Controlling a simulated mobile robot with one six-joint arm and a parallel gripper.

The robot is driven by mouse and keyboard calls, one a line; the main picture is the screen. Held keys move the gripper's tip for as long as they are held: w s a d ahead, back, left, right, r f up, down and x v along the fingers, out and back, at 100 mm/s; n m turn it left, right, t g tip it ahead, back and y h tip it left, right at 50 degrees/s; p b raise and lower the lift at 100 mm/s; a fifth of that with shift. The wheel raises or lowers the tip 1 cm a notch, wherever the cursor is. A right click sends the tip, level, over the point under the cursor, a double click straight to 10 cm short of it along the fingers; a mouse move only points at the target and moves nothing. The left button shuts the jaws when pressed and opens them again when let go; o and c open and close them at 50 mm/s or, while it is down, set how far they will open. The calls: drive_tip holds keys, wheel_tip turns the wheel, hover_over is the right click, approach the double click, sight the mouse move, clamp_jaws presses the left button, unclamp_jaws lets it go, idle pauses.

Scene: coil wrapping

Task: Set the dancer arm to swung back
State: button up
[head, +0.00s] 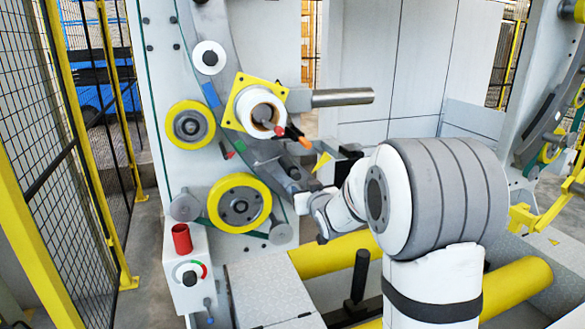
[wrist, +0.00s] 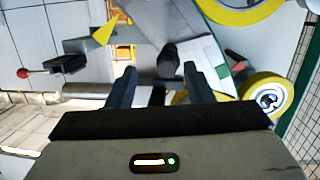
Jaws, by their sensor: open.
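My gripper (wrist: 162,75) is open in the wrist view, its two dark fingers apart with nothing held between them. A dark, rounded piece (wrist: 170,54) shows just past the fingertips, against a pale part with a green edge. It may be the grip of the dancer arm, but I cannot tell for sure. In the head view my arm reaches in front of the machine's pale panel, and the gripper is hard to make out against the dark parts. A grey link (head: 288,168) there may be the dancer arm; its lower part is partly hidden. A yellow triangle (head: 322,162) sits beside it.
Two yellow-rimmed rollers (head: 240,203) (head: 191,125) stand left of the gripper area. A yellow square plate with a white roll (head: 260,108) and a steel bar (head: 342,97) are above. A red-ended lever (wrist: 22,73) shows left in the wrist view. A mesh fence (head: 85,150) bounds the left.

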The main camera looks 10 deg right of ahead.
sight(293, 171)
drive_tip(key=w, duration=0.1)
drive_tip(key=w+t+y, duration=0.1)
drive_tip(key=w+a+r+n, duration=0.1)
drive_tip(key=shift+w+t+y, duration=0.3)
drive_tip(key=shift+y, duration=0.1)
drive_tip(key=w+p, duration=0.1)
drive_tip(key=w, duration=0.1)
drive_tip(key=w+p, duration=0.1)
drive_tip(key=w, duration=0.1)
drive_tip(key=w+a, duration=0.1)
drive_tip(key=w, duration=0.1)
drive_tip(key=shift+w+a+p, duration=0.1)
drive_tip(key=shift+w+p, duration=0.2)
drive_tip(key=shift+p, duration=0.1)
drive_tip(key=shift+w+f, duration=0.1)
drive_tip(key=shift+w, duration=0.2)
drive_tip(key=shift+c, duration=0.5)
